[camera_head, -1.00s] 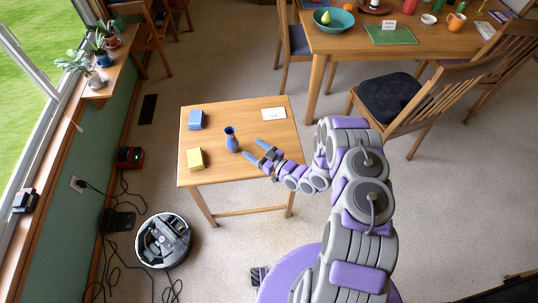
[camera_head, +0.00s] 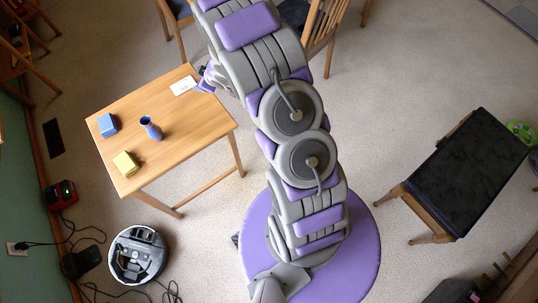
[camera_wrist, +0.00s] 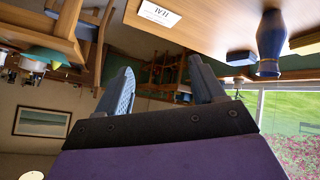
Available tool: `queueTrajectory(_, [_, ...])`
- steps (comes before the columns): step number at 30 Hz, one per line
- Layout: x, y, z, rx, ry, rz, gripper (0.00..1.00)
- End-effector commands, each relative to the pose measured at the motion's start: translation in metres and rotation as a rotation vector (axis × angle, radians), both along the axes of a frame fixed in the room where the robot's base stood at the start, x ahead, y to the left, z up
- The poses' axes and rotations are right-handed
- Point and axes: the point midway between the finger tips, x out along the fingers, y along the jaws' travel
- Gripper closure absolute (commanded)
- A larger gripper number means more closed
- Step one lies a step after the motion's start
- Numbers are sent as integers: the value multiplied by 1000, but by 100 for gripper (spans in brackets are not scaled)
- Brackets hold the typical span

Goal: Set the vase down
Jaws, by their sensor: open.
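The blue vase (camera_head: 152,130) stands upright on the small wooden table (camera_head: 205,122), with nothing gripping it. It appears upside down at the upper right of the wrist view (camera_wrist: 270,42), where the picture is inverted. My gripper (camera_wrist: 163,85) is open, with its two blue-grey fingers apart and nothing between them. In the head view it is mostly hidden by my arm, near the table's far right edge and the white card (camera_head: 183,86). It is clear of the vase.
A blue block (camera_head: 108,125) and a yellow block (camera_head: 125,163) lie on the table near the vase. A round robot vacuum (camera_head: 138,255) and cables are on the floor at lower left. A dark-cushioned bench (camera_head: 468,165) stands at right.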

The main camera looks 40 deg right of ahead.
Motion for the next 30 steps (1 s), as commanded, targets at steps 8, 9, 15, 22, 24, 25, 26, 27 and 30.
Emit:
queueTrajectory(8, [-50,-43,84,-123,160,-235,31])
queueTrajectory(9, [-61,-47,96,-130,183,-269,31])
queueTrajectory(15, [-129,-54,144,-145,324,-425,31])
queueTrajectory(22, [-223,-40,189,-109,498,-567,31])
queueTrajectory(24, [-256,-32,200,-93,559,-600,31])
queueTrajectory(25, [-269,-28,205,-83,581,-611,31])
queueTrajectory(26, [-283,-24,209,-76,610,-623,31])
queueTrajectory(27, [-301,-18,215,-63,641,-636,31])
queueTrajectory(30, [-349,-1,227,-33,732,-658,31])
